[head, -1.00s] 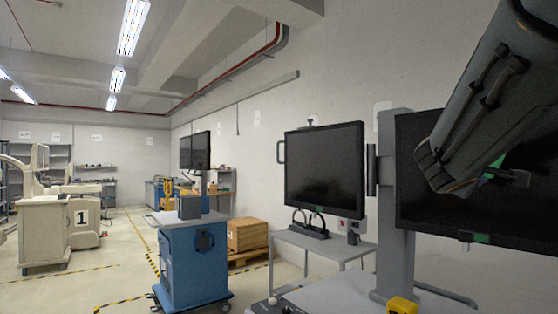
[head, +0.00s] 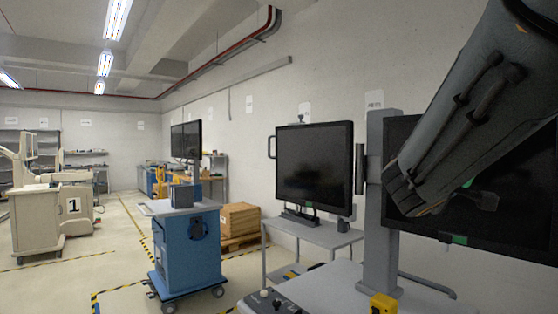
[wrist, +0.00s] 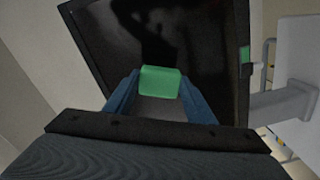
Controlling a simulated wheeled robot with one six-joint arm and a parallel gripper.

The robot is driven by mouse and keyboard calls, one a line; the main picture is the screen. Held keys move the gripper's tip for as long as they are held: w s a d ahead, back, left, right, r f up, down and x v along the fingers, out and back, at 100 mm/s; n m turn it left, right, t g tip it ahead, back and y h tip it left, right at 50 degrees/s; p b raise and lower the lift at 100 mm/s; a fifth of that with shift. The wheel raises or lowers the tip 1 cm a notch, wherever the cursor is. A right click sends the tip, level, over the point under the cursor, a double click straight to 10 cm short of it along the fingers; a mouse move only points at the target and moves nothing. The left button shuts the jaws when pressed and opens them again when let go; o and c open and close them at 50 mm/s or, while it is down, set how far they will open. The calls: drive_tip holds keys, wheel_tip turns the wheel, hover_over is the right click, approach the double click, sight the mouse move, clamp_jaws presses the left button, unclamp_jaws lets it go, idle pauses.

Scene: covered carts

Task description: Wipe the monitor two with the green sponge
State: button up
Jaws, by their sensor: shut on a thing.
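My gripper (wrist: 160,98) is shut on the green sponge (wrist: 160,82) in the wrist view. The sponge sticks out past the blue fingers and faces a dark screen (wrist: 215,50); I cannot tell if it touches. In the head view this is the large black monitor (head: 425,220) on a grey post at the right, largely covered by my arm. My gripper (head: 484,200) shows as a dark tip in front of that screen, with a sliver of green sponge (head: 468,183) beside it. No number is readable on this monitor.
A green tag (head: 459,239) sits on the monitor's lower edge. A grey post (head: 380,240) stands at its left, with a yellow object (head: 383,305) at its foot. A second monitor (head: 313,170) stands left. A blue cart (head: 188,250) stands on open floor.

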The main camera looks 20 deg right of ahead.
drive_tip(key=shift+s+a+p, duration=0.2)
drive_tip(key=shift+a+p, duration=0.15)
drive_tip(key=shift+a, duration=0.15)
drive_tip(key=shift+a, duration=0.15)
drive_tip(key=p+v, duration=0.2)
drive_tip(key=shift+s+a+p, duration=0.25)
drive_tip(key=shift+a+p, duration=0.05)
idle(0.3)
